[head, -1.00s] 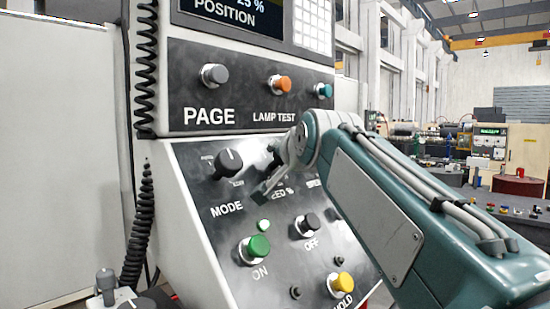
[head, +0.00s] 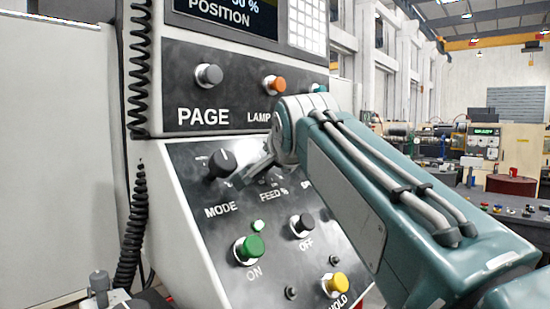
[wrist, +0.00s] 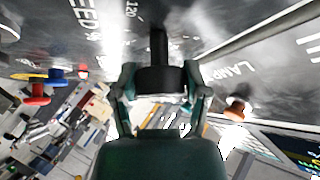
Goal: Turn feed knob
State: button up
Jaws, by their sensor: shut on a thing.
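The black feed knob (wrist: 157,68) is between the two fingers of my gripper (wrist: 160,88) in the wrist view. The fingers are shut on its round sides, and its pointer bar faces the panel's scale marks. In the head view my gripper (head: 254,172) reaches the sloped control panel (head: 212,222) just above the FEED % label. There the knob is mostly hidden behind my gripper and arm. The display (head: 235,12) at the top shows a percentage ending in 0 %, its top cut off.
The black MODE knob (head: 221,163) is close left of my gripper. Below are the green ON button (head: 250,247), black OFF button (head: 302,224) and yellow HOLD button (head: 336,284). A grey PAGE button (head: 209,75) and orange LAMP TEST button (head: 274,85) are above.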

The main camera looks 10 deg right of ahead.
jog(key=shift+f, duration=0.1)
jog(key=o, duration=1.1)
jog(key=shift+o, duration=0.2)
jog(key=v, duration=1.2)
jog(key=shift+a+f, duration=0.1)
